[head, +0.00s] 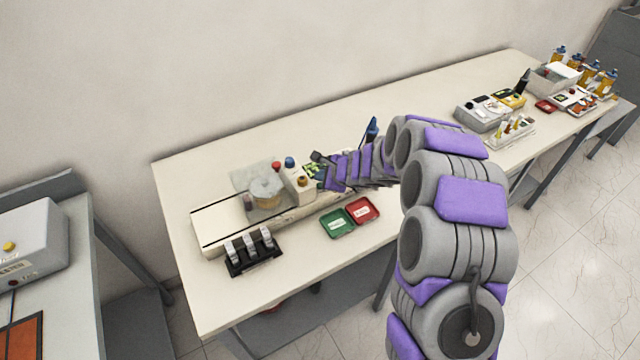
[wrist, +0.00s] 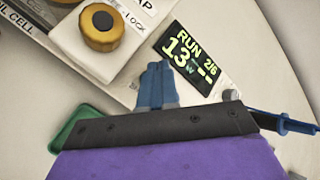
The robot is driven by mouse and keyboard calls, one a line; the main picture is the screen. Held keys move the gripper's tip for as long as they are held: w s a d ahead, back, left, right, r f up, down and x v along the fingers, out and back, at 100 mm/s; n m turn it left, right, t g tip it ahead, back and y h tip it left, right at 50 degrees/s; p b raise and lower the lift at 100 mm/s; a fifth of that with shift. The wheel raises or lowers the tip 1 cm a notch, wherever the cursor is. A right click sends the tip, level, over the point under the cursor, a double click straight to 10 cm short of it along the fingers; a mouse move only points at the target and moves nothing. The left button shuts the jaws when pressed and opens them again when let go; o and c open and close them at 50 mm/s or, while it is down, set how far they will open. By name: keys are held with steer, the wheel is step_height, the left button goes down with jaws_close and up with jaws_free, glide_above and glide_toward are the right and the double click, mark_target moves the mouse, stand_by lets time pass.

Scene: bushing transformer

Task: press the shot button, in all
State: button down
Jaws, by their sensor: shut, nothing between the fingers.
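My gripper (wrist: 157,85) is shut and empty, its blue fingertips together just below the display and the yellow knob in the wrist view. In the head view my gripper (head: 322,160) reaches over the right end of the white machine (head: 218,222). A yellow knob (wrist: 100,27) with a black centre sits on a white block, beside a partly readable label ending in "LOCK"; it also shows in the head view (head: 302,181). A display (wrist: 190,57) reads "RUN 2/6" and "13". No readable label marks a shot button.
A green tray (head: 337,223) and a red tray (head: 362,210) lie in front of the machine. A black rack (head: 250,254) stands at the front left. Boxes and bottles (head: 590,72) fill the table's far right end. The table's back strip is clear.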

steer(key=shift+r+p, duration=2)
steer(key=shift+r, duration=0.5)
